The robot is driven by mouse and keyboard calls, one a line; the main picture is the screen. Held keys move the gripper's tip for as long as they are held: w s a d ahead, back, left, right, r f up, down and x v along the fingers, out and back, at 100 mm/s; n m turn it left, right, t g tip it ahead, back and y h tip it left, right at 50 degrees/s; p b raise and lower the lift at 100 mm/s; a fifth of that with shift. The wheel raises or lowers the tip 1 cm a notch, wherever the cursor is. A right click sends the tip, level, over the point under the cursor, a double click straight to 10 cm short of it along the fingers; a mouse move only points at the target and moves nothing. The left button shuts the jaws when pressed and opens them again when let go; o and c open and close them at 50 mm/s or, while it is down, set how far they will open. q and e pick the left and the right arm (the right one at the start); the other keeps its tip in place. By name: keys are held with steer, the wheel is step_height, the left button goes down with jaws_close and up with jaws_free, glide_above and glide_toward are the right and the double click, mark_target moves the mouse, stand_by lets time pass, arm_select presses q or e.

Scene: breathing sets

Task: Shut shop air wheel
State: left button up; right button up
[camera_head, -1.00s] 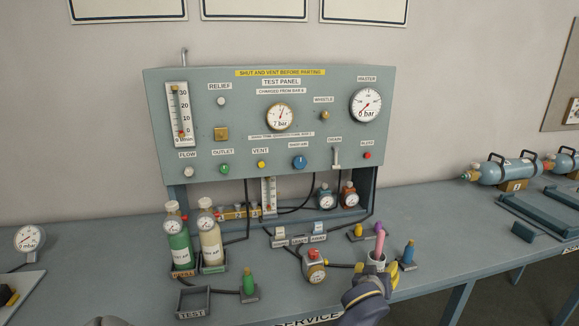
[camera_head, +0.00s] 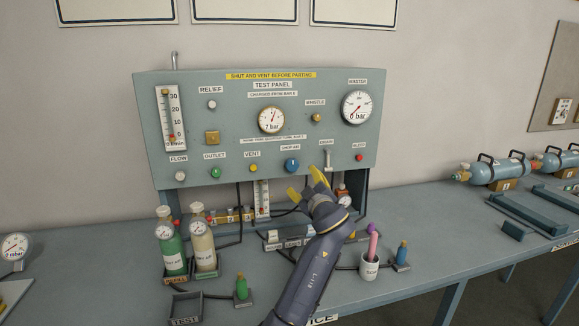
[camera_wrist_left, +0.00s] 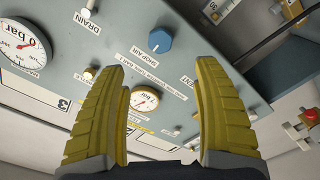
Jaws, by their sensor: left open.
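The shop air wheel is a blue knob (camera_head: 292,165) on the lower front of the grey-green test panel (camera_head: 230,130), between the VENT and DRAIN controls. In the left wrist view the blue knob (camera_wrist_left: 160,41) with its SHOP AIR label lies ahead, beyond the fingertips and roughly midway between their lines. My left gripper (camera_head: 306,185) has yellow fingers spread apart, just below and right of the wheel in the head view. Its fingers (camera_wrist_left: 158,80) are open and empty, and no contact with the wheel shows. My right gripper is not in view.
Green and cream bottles (camera_head: 205,245) stand front left. A white cup (camera_head: 370,267) stands right of my arm, which hides some bench parts.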

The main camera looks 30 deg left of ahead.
mark_target(293, 167)
arm_select(q)
steer(key=x, duration=1.5)
steer(key=shift+w+a, duration=0.1)
steer(key=shift+c, duration=0.4)
steer(key=shift+f, duration=0.1)
steer(key=c, duration=1.2)
